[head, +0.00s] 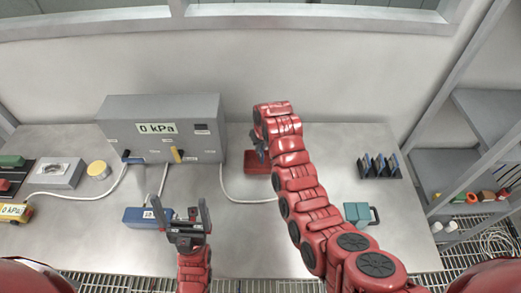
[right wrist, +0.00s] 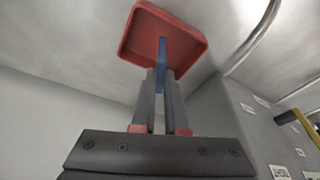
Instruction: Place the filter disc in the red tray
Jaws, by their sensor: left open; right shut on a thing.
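My right gripper (right wrist: 162,80) is shut on a thin blue piece (right wrist: 162,58), seen edge-on, which looks like the filter disc. The red tray (right wrist: 128,45) shows past the fingertips in the right wrist view, with the blue piece in front of its inside. I cannot tell whether the piece touches the tray. In the head view the red tray (head: 256,167) sits right of the grey box, partly hidden by my right arm and gripper (head: 260,152). My left gripper (head: 180,204) is open and empty, above the blue block (head: 136,215).
A grey box (head: 165,108) with a 0 kPa display stands at the back. A rack (head: 379,165) with dark upright pieces is at the right, a teal case (head: 361,213) nearer the front. A white cable (head: 240,198) runs from the box towards my right arm.

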